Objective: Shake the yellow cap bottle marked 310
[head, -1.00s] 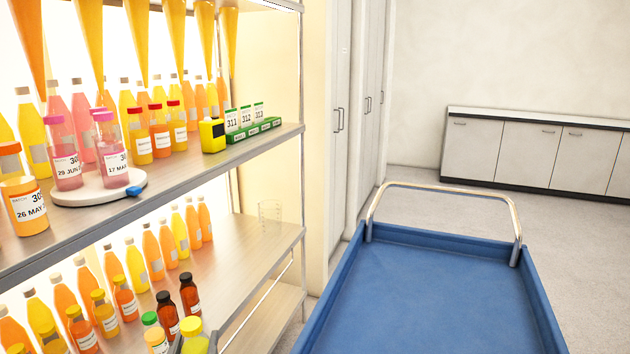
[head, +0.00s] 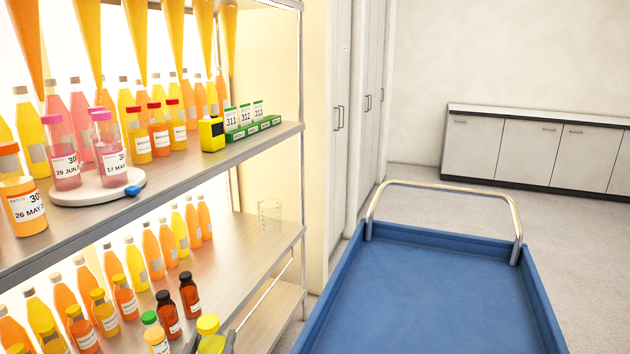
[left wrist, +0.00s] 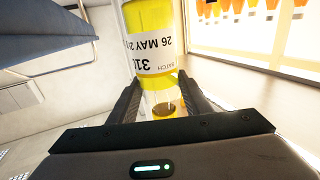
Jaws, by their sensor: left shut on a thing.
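The yellow cap bottle (head: 208,325) shows at the bottom edge of the head view, in front of the lower shelf; its lower part is cut off. In the left wrist view the bottle (left wrist: 152,55) has a white label, upside down, reading 26 MAY and a number starting 31; its last digit is partly hidden. My left gripper (left wrist: 158,82) is shut on the bottle, with one dark finger on each side. In the head view only dark finger parts show beside the bottle. My right gripper is not in view.
Small bottles, including a green-capped one (head: 154,331) and a dark-capped one (head: 189,294), stand on the lower shelf (head: 238,250) close to the held bottle. A clear beaker (head: 269,214) stands at its far end. An empty blue cart (head: 430,300) is at right.

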